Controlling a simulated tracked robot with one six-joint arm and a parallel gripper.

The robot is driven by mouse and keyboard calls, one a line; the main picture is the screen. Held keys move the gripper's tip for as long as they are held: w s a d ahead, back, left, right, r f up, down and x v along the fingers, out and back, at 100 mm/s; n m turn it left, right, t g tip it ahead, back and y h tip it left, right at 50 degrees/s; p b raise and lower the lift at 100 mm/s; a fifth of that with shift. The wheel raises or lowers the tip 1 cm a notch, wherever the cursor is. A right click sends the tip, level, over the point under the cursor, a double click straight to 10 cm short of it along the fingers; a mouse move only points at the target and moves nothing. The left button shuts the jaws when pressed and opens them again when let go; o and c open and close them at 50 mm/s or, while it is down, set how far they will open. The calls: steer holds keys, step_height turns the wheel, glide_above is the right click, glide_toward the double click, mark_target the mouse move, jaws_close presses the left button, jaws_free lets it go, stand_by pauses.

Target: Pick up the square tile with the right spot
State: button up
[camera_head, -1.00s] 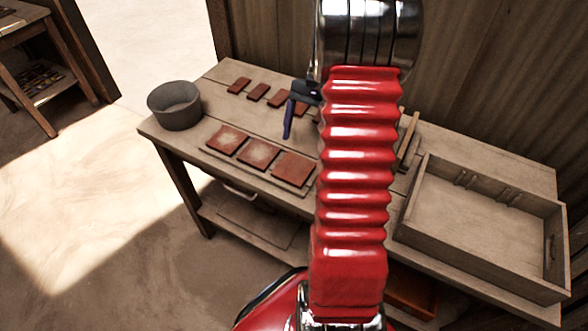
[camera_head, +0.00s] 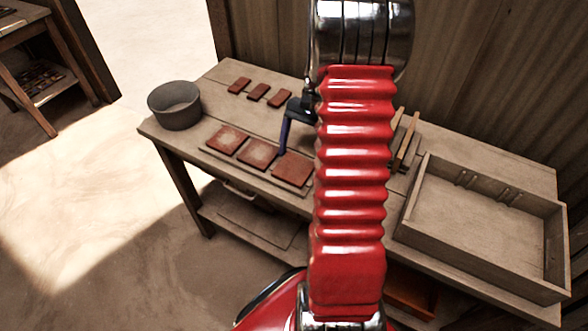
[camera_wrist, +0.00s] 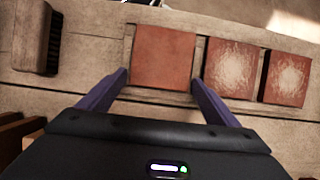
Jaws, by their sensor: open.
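Three square red-brown tiles lie in a row on a board near the table's front edge. The left tile (camera_head: 227,139) and the middle tile (camera_head: 257,153) bear pale, whitish spots. The right tile (camera_head: 292,169) looks plain. In the wrist view the order is reversed: the plain tile (camera_wrist: 165,57) is at left, the spotted ones (camera_wrist: 232,68) (camera_wrist: 287,79) at right. My gripper (camera_wrist: 159,84) is open and empty, its fingers to either side of the plain tile's lower edge in that view. Whether they are above it or level with it I cannot tell.
Small rectangular tiles (camera_head: 257,92) lie at the table's back. A grey bucket (camera_head: 175,104) stands at the left end, an open wooden tray (camera_head: 480,232) at the right. A brush (camera_wrist: 37,38) lies beside the plain tile. Wooden sticks (camera_head: 406,142) show behind my arm.

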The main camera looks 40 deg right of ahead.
steer(key=shift+c, duration=0.7)
steer(key=c, duration=0.9)
steer(key=shift+o, duration=0.2)
step_height(320, 180, up, 10)
